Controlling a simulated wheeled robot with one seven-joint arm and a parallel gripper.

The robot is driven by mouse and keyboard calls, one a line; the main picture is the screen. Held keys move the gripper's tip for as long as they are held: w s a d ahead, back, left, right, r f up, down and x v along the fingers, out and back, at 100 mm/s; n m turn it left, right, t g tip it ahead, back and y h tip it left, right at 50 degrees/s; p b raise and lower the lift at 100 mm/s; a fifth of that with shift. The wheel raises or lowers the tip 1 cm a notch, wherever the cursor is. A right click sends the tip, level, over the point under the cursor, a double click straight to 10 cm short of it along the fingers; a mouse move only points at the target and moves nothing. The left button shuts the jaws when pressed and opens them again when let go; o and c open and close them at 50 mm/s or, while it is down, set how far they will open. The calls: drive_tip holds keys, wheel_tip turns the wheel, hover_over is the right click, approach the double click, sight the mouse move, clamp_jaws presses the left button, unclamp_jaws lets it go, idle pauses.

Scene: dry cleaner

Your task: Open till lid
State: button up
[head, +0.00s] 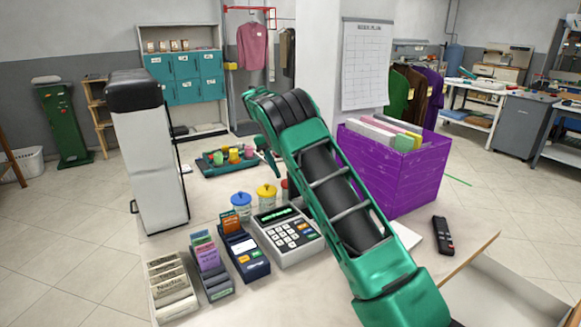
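A grey keypad till (288,236) with a dark display stands on the counter, left of my green arm. No raised lid is visible on it, and I cannot make out a lid edge. My arm reaches up from the lower right across the counter, bending over at the top. Its far end points down behind the till, where a small part of my gripper (266,156) shows. The fingers are mostly hidden by the arm, so I cannot tell whether they are open or hold anything. The gripper appears apart from the till.
A tall white box with a black top (134,92) stands at the left. Card holders (240,253) sit beside the till, with lidded jars (242,205) behind it. A purple file bin (405,170) and black remote (442,235) are right of my arm. The counter's front is partly clear.

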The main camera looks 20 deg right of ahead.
drive_tip(key=shift+w+f, duration=0.6)
drive_tip(key=shift+f, duration=0.25)
drive_tip(key=shift+c, duration=0.3)
drive_tip(key=shift+s+d+r, duration=0.3)
drive_tip(key=shift+s+r, duration=0.3)
drive_tip(key=shift+r, duration=0.4)
drive_tip(key=v, duration=0.6)
drive_tip(key=shift+w+a+r, duration=0.25)
drive_tip(key=shift+w+a, duration=0.05)
drive_tip(key=shift+w, duration=0.1)
